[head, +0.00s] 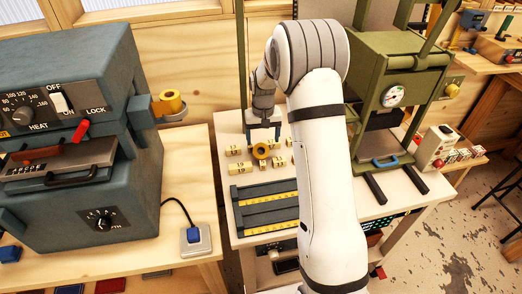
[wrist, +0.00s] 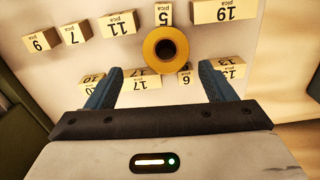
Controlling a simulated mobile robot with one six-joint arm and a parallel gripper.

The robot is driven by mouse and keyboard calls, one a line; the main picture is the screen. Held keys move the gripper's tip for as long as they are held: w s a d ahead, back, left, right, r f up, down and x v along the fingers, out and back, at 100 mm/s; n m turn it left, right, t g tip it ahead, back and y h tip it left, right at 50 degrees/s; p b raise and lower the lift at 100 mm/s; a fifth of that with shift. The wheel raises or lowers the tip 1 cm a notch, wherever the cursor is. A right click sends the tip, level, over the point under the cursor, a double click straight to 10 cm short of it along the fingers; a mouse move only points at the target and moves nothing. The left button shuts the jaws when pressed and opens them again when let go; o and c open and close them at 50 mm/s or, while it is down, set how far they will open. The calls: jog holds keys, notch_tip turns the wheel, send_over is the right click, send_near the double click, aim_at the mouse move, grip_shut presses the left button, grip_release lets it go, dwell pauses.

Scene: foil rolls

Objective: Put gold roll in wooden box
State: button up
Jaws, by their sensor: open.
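A gold roll (head: 261,151) stands on end on the pale middle table among small numbered blocks. In the wrist view the gold roll (wrist: 166,38) shows its dark centre hole, just beyond my fingertips and between their lines. My gripper (head: 264,128) points down over this table; in the wrist view my gripper (wrist: 162,72) has its two blue-grey fingers wide apart with nothing between them. Another gold-coloured roll (head: 170,98) sits on a holder at the side of the blue-grey machine. I cannot make out a wooden box in either view.
Numbered blocks (wrist: 125,24) stand close around the roll on both sides. Dark trays with yellow strips (head: 265,205) lie nearer on the table. The blue-grey machine (head: 70,130) stands left and a green press (head: 395,75) right. My arm hides part of the table.

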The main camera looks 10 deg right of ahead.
aim_at(261, 146)
jog(key=f, duration=0.2)
jog(key=f+p, duration=0.1)
jog(key=f, duration=0.3)
jog(key=shift+a+f, duration=0.1)
jog(key=shift+a, duration=0.3)
jog(key=shift+c, duration=0.2)
jog(key=c, duration=1.2)
